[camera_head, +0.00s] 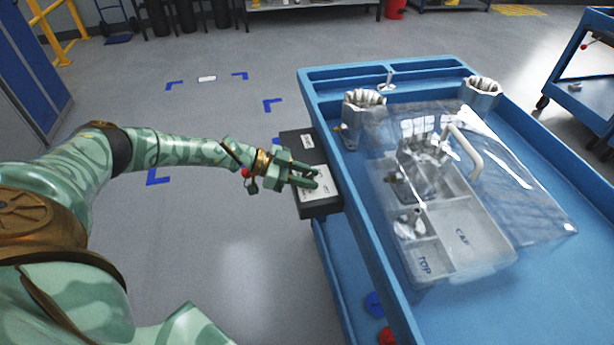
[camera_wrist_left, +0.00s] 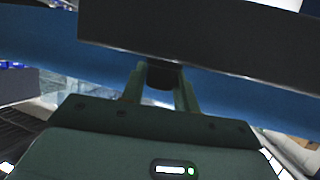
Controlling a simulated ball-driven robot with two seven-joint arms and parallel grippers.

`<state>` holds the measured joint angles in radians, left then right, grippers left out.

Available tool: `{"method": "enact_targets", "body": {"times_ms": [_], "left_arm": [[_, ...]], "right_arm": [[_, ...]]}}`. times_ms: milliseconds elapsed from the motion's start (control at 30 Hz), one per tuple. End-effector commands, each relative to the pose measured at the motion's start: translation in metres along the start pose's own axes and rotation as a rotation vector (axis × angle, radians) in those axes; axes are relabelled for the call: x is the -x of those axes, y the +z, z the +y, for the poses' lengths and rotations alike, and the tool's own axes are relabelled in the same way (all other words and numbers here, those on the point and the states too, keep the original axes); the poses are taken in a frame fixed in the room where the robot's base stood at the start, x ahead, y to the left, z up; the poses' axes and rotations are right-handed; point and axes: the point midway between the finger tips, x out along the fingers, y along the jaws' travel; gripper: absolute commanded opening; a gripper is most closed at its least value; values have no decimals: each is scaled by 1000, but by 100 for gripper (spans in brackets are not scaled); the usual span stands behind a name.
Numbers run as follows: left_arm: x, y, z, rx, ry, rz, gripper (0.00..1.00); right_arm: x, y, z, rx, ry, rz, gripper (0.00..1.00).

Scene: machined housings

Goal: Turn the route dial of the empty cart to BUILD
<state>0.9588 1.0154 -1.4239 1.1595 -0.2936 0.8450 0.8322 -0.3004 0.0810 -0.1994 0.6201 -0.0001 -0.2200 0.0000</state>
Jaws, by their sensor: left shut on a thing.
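A dark control box (camera_head: 318,208) with pale label plates is fixed to the left side of a blue cart (camera_head: 350,215). My left gripper (camera_head: 308,177) reaches over the box's top face. In the left wrist view the fingers of this gripper (camera_wrist_left: 160,88) are shut on a short dark knob, the route dial (camera_wrist_left: 160,74), which stands out from the dark box (camera_wrist_left: 200,38). The head view does not show the dial clearly behind the fingers. The label lettering and the dial's setting are too small to read. My right gripper is not in view.
The cart carries a clear cover (camera_head: 520,210) with a handle over a grey tray (camera_head: 465,258) marked CAP and TOP, plus metal housings (camera_head: 482,92) (camera_head: 362,105). Another blue cart (camera_head: 590,95) stands at the far right. The floor left of the cart is open.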

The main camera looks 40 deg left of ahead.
Motion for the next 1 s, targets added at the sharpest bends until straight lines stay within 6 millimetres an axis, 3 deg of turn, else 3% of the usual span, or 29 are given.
{"method": "enact_targets", "body": {"times_ms": [133, 167, 200, 233, 500, 633, 767, 1000], "left_arm": [[0, -1, -1, -1, -2, 2, 8], [0, -1, -1, -1, -2, 2, 36], [0, -1, -1, -1, -2, 2, 47], [0, -1, -1, -1, -2, 2, 51], [0, -1, 0, 0, -1, 1, 51], [11, -2, 0, 0, -2, 1, 51], [38, -2, -1, -1, -4, -1, 51], [104, -2, -1, -1, -4, -2, 51]], "right_arm": [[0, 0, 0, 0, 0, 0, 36], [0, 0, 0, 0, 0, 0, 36], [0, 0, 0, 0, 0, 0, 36], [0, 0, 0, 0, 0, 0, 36], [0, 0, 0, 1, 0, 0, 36], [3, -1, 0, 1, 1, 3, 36], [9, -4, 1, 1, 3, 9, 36], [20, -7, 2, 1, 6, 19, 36]]}}
